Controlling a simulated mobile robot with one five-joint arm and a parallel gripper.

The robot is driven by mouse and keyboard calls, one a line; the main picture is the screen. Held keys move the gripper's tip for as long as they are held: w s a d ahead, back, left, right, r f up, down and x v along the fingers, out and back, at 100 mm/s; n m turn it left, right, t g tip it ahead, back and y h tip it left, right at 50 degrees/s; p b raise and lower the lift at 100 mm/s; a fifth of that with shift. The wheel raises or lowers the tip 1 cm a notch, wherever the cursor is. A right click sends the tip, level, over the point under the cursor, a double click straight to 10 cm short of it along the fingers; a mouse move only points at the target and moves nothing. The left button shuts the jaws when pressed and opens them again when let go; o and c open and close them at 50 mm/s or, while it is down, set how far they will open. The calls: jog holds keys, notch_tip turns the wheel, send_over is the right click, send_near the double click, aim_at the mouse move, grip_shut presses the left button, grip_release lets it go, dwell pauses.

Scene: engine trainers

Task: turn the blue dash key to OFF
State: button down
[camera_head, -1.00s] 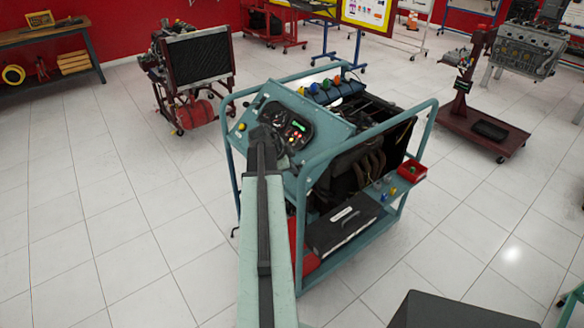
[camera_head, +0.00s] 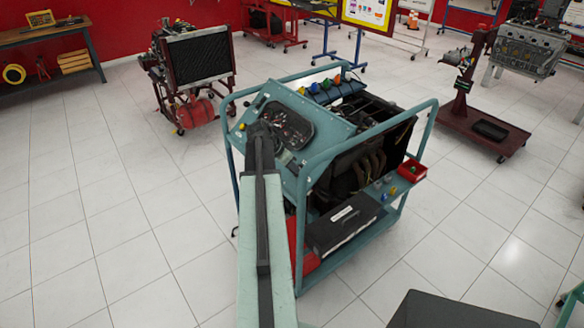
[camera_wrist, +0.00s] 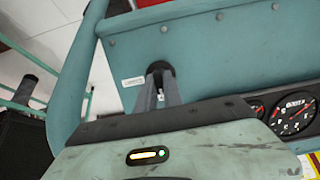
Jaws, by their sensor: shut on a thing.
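The teal dash panel (camera_head: 322,127) tops a wheeled engine trainer, and its instrument cluster (camera_head: 288,122) looks dark. In the wrist view, the panel (camera_wrist: 225,50) fills the upper part. My gripper (camera_wrist: 161,86) reaches its face, with the two grey fingers close together at a round black fitting (camera_wrist: 160,67). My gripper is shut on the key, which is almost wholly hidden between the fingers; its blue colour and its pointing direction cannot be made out. In the head view my arm covers the fingertips.
Teal tube rails (camera_head: 310,165) frame the trainer. A gauge (camera_wrist: 292,115) lies right of my gripper in the wrist view. A black case (camera_head: 345,222) and a red tray (camera_head: 412,171) sit on the trainer. Other engine stands (camera_head: 192,75) stand apart, with clear tiled floor between.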

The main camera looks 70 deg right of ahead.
jog(key=shift+w+d, duration=0.1)
jog(key=c, duration=1.5)
grip_release()
jog(key=p+v, duration=0.6)
jog(key=v, duration=0.2)
jog(key=shift+f+p, duration=0.1)
jog(key=shift+p, duration=0.2)
